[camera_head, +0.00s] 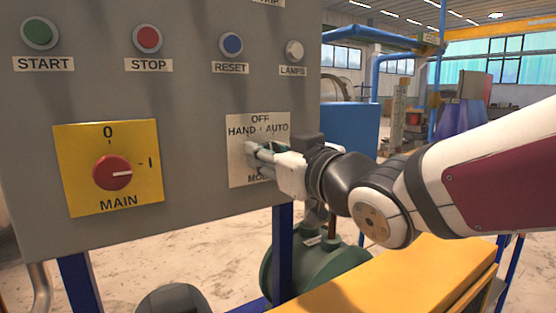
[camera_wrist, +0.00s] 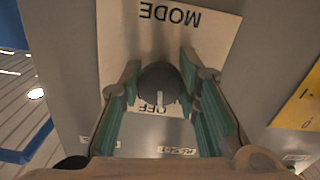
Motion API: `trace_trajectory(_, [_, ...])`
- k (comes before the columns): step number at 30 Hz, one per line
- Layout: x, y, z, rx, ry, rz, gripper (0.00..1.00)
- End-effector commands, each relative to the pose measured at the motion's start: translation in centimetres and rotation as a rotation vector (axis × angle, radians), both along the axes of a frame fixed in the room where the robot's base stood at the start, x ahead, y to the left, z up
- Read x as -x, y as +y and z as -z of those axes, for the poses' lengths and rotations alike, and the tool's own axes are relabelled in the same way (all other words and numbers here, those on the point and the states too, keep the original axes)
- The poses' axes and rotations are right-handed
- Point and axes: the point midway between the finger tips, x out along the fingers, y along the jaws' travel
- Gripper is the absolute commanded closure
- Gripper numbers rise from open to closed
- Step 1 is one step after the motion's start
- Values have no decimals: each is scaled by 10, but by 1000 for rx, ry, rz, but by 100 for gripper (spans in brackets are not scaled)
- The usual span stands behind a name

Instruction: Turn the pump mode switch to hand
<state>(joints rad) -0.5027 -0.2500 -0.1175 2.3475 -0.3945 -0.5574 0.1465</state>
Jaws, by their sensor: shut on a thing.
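The pump mode switch is a dark round knob (camera_wrist: 160,85) on a pale plate (camera_head: 238,178) marked OFF, HAND, AUTO and MODE. In the wrist view the plate (camera_wrist: 215,35) appears upside down. The knob's white mark lies on the side toward the word OFF. My gripper (camera_head: 254,153) reaches the plate from the right in the head view and hides the knob there. In the wrist view its green fingers (camera_wrist: 160,76) stand on both sides of the knob, shut on it. The HAND and AUTO words are hidden in the wrist view.
The grey panel also holds a yellow MAIN plate with a red knob (camera_head: 112,173) to the left. START (camera_head: 39,34), STOP (camera_head: 147,38), RESET (camera_head: 231,44) and LAMPS (camera_head: 294,51) buttons sit above. A green tank (camera_head: 305,272) stands below the panel.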

Motion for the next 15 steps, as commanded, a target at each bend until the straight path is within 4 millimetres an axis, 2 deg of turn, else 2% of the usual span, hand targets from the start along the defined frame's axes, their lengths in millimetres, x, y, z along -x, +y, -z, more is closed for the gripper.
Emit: trace_trajectory(15, [-1,-1,2,352,-239,1,98])
